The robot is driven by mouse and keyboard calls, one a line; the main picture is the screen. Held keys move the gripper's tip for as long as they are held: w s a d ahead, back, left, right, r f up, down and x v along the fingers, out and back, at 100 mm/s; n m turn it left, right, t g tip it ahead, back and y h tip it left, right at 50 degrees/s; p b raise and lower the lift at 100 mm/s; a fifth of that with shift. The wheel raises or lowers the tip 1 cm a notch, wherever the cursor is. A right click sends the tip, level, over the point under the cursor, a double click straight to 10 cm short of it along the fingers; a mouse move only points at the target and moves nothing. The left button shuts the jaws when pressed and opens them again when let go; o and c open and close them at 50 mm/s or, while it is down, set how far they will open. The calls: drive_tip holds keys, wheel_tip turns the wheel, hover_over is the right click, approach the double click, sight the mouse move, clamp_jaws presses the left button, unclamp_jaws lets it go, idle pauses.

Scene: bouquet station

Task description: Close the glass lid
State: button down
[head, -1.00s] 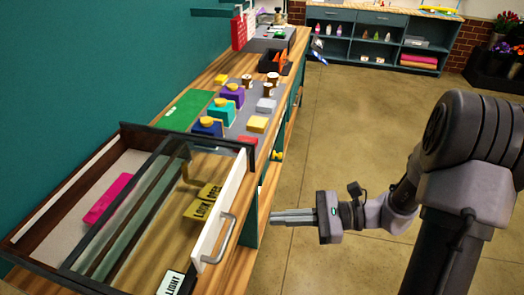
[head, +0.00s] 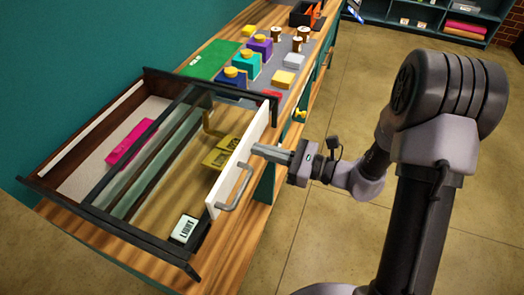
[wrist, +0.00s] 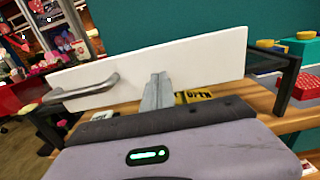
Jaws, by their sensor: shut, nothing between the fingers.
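The glass lid (head: 150,167) is a clear pane on a dark-framed case on the wooden counter. The back part of the case, with a pink block (head: 131,142), appears uncovered. A white front panel (head: 241,152) with a grey metal handle (head: 235,189) stands along the right side; panel (wrist: 200,62) and handle (wrist: 85,91) also show in the wrist view. My gripper (head: 254,150) is shut and empty, its fingertips close to the panel's outer face, beyond the handle. In the wrist view its fingers (wrist: 157,92) overlap the panel; contact cannot be told.
A yellow sign (head: 221,152) and a LIGHT card (head: 185,228) are seen within the case frame. Beyond it are a green mat (head: 211,60), coloured boxes with yellow tops, and several small jars. The floor (head: 325,225) right of the counter is open.

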sight(185, 133)
drive_tip(key=shift+w+a, duration=0.1)
drive_tip(key=shift+a, duration=0.05)
drive_tip(key=p+x, duration=0.2)
drive_tip(key=x, duration=2)
drive_tip(key=shift+w+a+f, duration=0.1)
drive_tip(key=shift+a, duration=0.45)
drive_tip(key=shift+w, duration=0.1)
drive_tip(key=shift+r, duration=0.25)
